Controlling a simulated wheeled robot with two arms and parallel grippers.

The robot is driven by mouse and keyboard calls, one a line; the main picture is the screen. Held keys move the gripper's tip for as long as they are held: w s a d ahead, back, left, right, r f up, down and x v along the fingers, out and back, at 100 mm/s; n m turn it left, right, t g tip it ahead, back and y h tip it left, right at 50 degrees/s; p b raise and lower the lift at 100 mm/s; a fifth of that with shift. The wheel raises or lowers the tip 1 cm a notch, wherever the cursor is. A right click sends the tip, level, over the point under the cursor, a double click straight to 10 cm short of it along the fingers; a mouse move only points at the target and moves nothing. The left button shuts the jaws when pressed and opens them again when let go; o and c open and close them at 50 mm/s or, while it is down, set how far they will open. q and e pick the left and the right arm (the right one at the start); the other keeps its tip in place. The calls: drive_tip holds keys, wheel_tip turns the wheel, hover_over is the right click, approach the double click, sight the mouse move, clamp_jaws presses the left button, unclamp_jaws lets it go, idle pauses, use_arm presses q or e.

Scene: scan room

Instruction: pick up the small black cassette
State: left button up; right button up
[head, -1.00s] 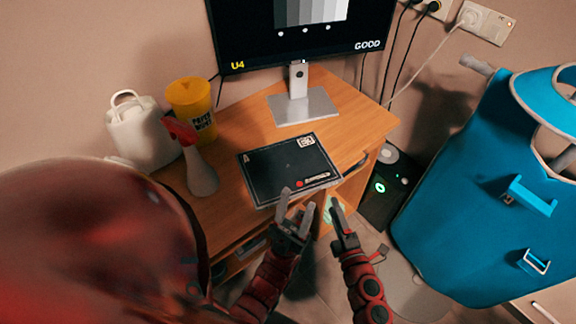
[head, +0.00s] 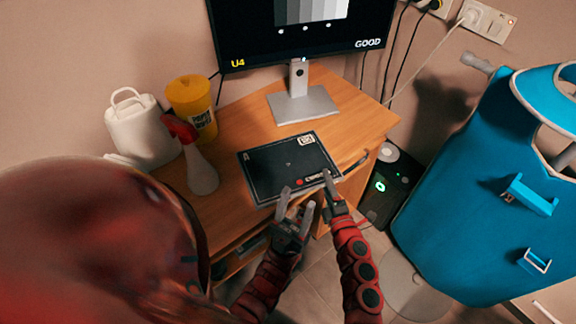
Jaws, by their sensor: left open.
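The black cassette (head: 285,160) lies flat on the wooden desk at its front edge, with a white label, a red dot and small print on top. My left gripper (head: 297,199) is open and empty, just in front of the cassette's near edge. My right gripper (head: 328,180) is at the cassette's near right corner, with a finger seen over the edge. Whether it touches the cassette, and where its other finger is, I cannot tell.
On the desk (head: 350,118) stand a monitor (head: 300,75), a spray bottle (head: 200,172), a yellow tub (head: 190,100) and a white jug (head: 140,130). A dark computer case (head: 385,195) and a blue apron on a stand (head: 460,200) are at the right.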

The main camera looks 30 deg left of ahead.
clamp_jaws()
idle(1.3)
